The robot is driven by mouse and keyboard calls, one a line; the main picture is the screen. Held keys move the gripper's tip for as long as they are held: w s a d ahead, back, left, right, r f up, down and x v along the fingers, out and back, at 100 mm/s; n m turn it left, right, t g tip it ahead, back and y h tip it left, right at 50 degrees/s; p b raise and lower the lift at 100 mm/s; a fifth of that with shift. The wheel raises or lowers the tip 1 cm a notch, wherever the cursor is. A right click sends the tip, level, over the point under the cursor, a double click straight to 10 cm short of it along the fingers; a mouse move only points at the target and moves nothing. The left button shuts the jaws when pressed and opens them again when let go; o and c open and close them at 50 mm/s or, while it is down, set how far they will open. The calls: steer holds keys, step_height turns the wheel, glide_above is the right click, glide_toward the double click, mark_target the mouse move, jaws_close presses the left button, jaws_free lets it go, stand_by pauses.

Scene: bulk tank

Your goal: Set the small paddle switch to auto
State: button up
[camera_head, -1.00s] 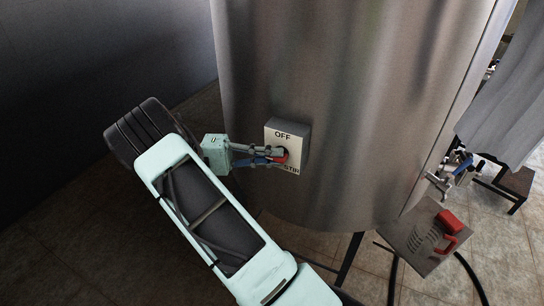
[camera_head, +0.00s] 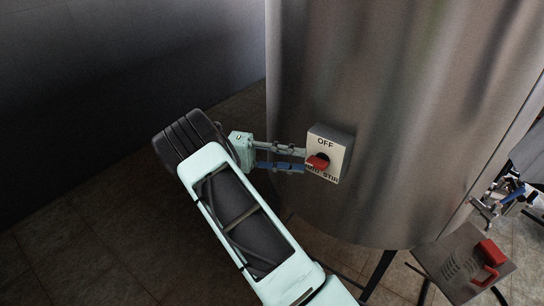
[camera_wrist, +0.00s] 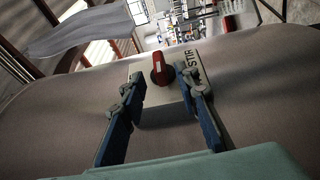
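The small paddle switch, a red handle (camera_head: 317,161), sits on a pale plate on a grey box (camera_head: 345,140) fixed to the steel tank. The plate reads OFF at the top and STIR at lower right; the lower-left word is partly hidden. The handle seems to point left and slightly down, toward that word. My gripper (camera_head: 304,160) comes from the left with its fingers apart, the tips just short of the handle. In the wrist view, the red handle (camera_wrist: 161,67) shows beyond and between the open fingertips (camera_wrist: 157,80), with no clear contact.
The large steel tank (camera_head: 420,100) curves behind the box. A grey plate with a red block and a red handle (camera_head: 486,276) is at lower right. A valve with a blue handle (camera_head: 512,196) is at the right edge. Open floor lies to the left.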

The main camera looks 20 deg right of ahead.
steer(key=v, duration=0.7)
stand_by(0.5)
steer(key=shift+a, duration=0.1)
stand_by(0.4)
